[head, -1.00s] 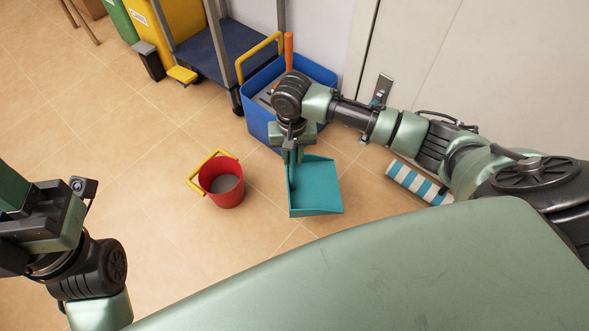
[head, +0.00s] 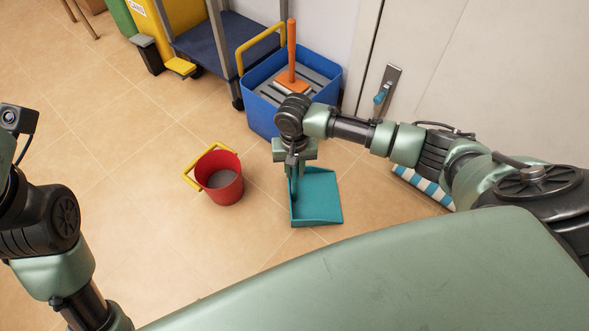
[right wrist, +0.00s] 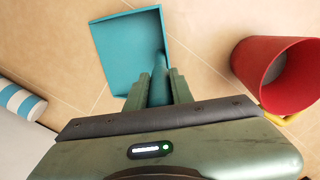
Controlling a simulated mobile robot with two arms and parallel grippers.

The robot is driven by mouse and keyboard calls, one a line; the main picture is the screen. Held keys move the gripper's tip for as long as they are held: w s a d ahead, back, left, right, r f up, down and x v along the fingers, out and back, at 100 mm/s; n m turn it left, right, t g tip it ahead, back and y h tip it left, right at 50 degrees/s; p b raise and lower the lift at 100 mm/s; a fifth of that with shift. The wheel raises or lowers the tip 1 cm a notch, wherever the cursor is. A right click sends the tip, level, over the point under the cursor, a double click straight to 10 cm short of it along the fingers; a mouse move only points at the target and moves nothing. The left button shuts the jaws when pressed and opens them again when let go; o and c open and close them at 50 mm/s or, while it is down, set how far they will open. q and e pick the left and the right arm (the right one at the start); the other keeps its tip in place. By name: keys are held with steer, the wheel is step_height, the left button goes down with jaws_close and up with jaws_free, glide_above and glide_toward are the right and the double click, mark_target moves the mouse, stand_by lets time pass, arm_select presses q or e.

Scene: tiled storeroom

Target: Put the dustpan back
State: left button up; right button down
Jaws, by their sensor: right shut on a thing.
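The teal dustpan (head: 318,197) is below my right gripper (head: 293,172), near the floor in front of the blue bin. My right gripper is shut on its handle. In the right wrist view the dustpan (right wrist: 130,42) spreads out beyond the fingers (right wrist: 158,88), with the handle between them. I cannot tell whether the pan touches the floor. My left arm is at the left edge of the head view, and its gripper fingers are out of the picture.
A red bucket (head: 222,180) with a yellow handle stands left of the dustpan. A blue bin (head: 262,117) holding an orange-handled tool (head: 291,55) stands behind, beside a cart (head: 215,42). A blue-and-white striped roll (head: 425,186) lies right, near the door (head: 460,70). Floor at left is clear.

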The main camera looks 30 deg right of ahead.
steer(key=c, duration=1.2)
jaws_free()
steer(key=shift+f, duration=0.15)
steer(key=shift+c, duration=0.2)
